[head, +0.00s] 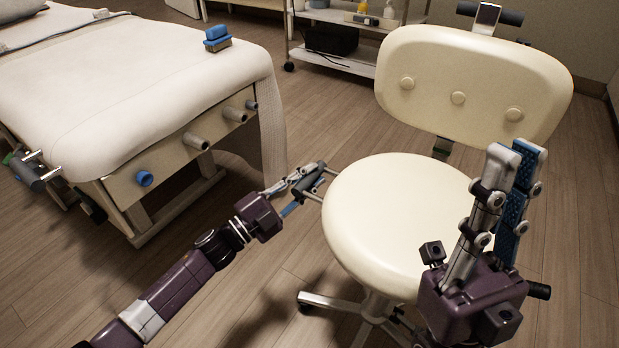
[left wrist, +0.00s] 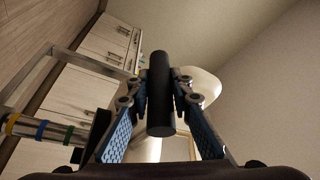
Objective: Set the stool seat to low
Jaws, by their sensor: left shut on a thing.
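The stool has a round cream seat (head: 395,220) and a cream buttoned backrest (head: 470,85). My left gripper (head: 312,178) is at the seat's left edge, shut on a dark lever handle. In the left wrist view the handle is a black cylinder (left wrist: 160,95) between the blue-padded fingers, with a cream surface partly showing behind it. My right gripper (head: 518,158) points upward in front of the seat's right side.
A bed with a white cover (head: 130,75) stands at the left, with knobs on its side and a blue brush (head: 217,38) on top. A wheeled trolley (head: 345,60) stands behind. The stool's metal base (head: 345,305) stands on the wooden floor.

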